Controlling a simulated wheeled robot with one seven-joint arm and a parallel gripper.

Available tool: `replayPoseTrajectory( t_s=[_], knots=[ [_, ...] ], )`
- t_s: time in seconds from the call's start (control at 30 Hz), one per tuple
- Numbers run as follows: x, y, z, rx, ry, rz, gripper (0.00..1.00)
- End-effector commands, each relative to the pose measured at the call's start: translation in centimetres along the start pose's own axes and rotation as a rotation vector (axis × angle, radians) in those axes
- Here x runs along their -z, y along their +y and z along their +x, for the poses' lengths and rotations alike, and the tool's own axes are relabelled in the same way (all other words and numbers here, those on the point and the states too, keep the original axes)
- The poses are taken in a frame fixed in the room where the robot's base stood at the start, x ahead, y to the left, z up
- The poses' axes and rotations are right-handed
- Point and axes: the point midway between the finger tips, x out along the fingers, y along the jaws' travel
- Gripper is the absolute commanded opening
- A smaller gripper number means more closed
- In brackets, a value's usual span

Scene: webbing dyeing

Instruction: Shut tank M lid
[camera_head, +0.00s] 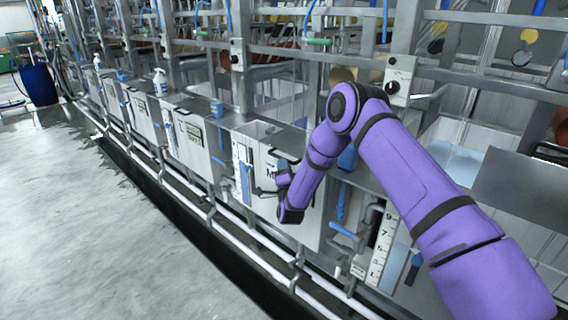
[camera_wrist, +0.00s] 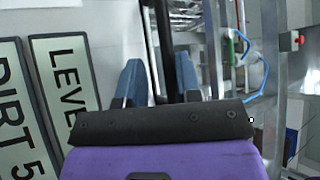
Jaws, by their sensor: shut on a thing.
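Tank M's white front (camera_head: 271,172), marked with a large M, is in the middle of the head view, partly hidden by my purple arm. My gripper (camera_head: 284,180) is beside this front, small and dark there. In the wrist view, the two blue-grey fingers of my gripper (camera_wrist: 158,78) stand on either side of a dark bar (camera_wrist: 155,45) and are shut on it. The bar looks like a handle; its joint to the lid is not visible. The lid itself is hard to make out, and I cannot tell how far open it is.
Signs reading LEVEL (camera_wrist: 68,85) and DIRT 5 (camera_wrist: 18,110) are left of the fingers. Pipes with blue valve handles (camera_head: 341,200) run close to my arm. A numbered level gauge (camera_head: 381,245) is at right. The grey floor (camera_head: 90,220) at left is clear.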

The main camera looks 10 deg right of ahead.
Motion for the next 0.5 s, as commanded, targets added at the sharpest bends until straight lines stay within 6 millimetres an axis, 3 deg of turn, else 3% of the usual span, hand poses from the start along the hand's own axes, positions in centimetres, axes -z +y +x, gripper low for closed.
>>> replayPoseTrajectory(
  t_s=[0.03,0.2,0.5],
  knots=[
    [-0.1,0.4,-1.4,-0.011,-0.005,-0.002,0.25],
    [0.0,0.3,-4.6,-0.010,-0.005,-0.002,0.25],
    [0.0,0.2,-8.0,-0.006,-0.002,-0.002,0.25]
  ],
)
